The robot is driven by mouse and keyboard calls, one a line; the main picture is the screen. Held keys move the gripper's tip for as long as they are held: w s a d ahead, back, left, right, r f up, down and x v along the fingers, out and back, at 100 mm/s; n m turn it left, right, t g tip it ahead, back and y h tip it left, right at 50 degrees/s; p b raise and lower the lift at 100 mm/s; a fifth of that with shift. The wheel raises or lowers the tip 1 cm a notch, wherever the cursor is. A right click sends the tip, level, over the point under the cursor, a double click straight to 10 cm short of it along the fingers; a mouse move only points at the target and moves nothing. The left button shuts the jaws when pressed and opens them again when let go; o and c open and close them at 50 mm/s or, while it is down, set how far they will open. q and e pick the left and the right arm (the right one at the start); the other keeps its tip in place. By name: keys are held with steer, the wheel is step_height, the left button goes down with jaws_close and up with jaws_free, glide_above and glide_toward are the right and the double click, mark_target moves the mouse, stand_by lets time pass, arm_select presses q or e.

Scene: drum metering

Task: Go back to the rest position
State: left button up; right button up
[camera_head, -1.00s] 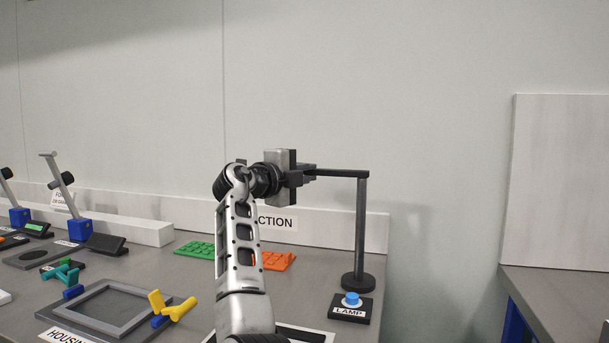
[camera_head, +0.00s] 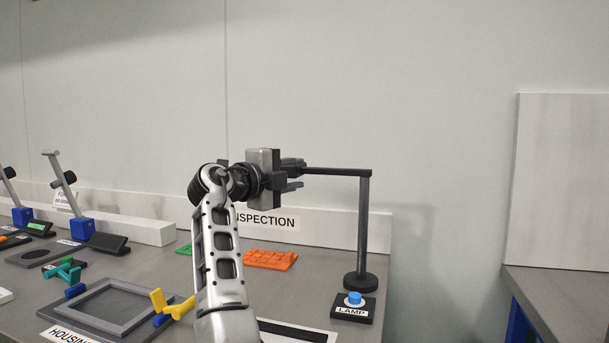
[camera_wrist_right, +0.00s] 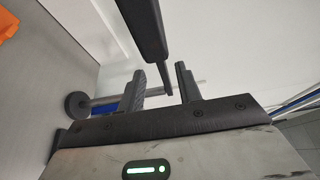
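My right arm rises from the bottom of the head view and ends in my right gripper (camera_head: 298,174), held in the air in front of the wall. The gripper points right, close to the horizontal bar of the lamp stand (camera_head: 363,230); I cannot tell whether they touch. Its two fingers stand apart with nothing held between them, and they also show apart in the right wrist view (camera_wrist_right: 162,85). A dark bar crosses the top of that view, close to the fingers. My left gripper is not in view.
The lamp button (camera_head: 354,298) sits at the right table edge. An orange plate (camera_head: 270,259) and a partly hidden green plate (camera_head: 184,249) lie near the inspection sign (camera_head: 265,220). A grey frame (camera_head: 110,304) and yellow piece (camera_head: 178,306) lie left. A gap separates another table (camera_head: 565,295).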

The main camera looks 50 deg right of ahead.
steer(key=shift+a, duration=1.15)
